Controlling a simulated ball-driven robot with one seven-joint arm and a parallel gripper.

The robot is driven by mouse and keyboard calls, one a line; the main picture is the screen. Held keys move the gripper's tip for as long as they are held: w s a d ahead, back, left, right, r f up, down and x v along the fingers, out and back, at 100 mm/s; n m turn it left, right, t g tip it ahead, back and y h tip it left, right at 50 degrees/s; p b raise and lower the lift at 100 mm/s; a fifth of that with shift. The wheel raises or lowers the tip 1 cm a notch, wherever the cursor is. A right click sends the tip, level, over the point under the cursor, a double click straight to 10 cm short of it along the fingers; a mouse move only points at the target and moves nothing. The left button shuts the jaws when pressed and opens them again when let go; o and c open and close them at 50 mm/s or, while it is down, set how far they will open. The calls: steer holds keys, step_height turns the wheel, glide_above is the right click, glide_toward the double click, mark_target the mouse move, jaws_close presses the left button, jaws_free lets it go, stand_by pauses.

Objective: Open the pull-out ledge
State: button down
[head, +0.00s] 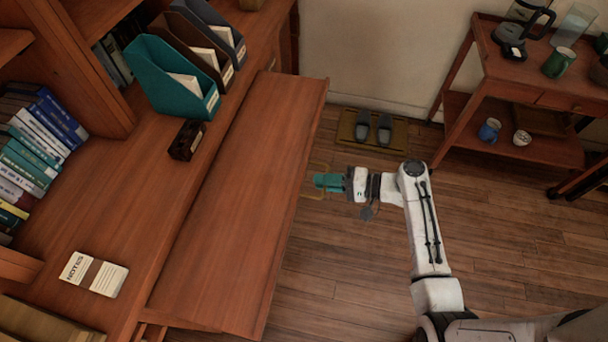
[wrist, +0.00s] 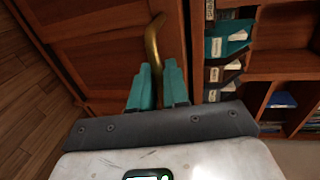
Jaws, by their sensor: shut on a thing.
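The pull-out ledge (head: 245,190) is a long reddish-brown wooden board. In the head view it stands out from the front of the bookcase, over the floor. A brass bar handle (head: 320,167) is at its right front edge. My gripper (head: 318,181), with teal fingers, is at this handle and shut on it. In the wrist view the curved brass handle (wrist: 153,42) runs down between the fingers of my gripper (wrist: 158,82), with wooden panels (wrist: 105,45) behind it. The fingers hide the lower part of the handle.
On the bookcase counter stand teal, brown and grey file holders (head: 170,82), a small dark box (head: 187,140) and a notes pad (head: 93,274). Slippers lie on a mat (head: 346,126) by the wall. A wooden side table (head: 500,75) stands at the right. Floor (head: 340,260) beside the ledge is clear.

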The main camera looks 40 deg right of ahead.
steer(key=shift+v, duration=0.8)
steer(key=shift+f, duration=0.2)
steer(key=c, duration=1.4)
jaws_free()
steer(key=shift+o, duration=0.2)
steer(key=v, duration=1)
steer(key=shift+s+d+b, duration=0.25)
steer(key=shift+s+b, duration=0.05)
steer(key=shift+b, duration=0.1)
steer(key=shift+r, duration=0.1)
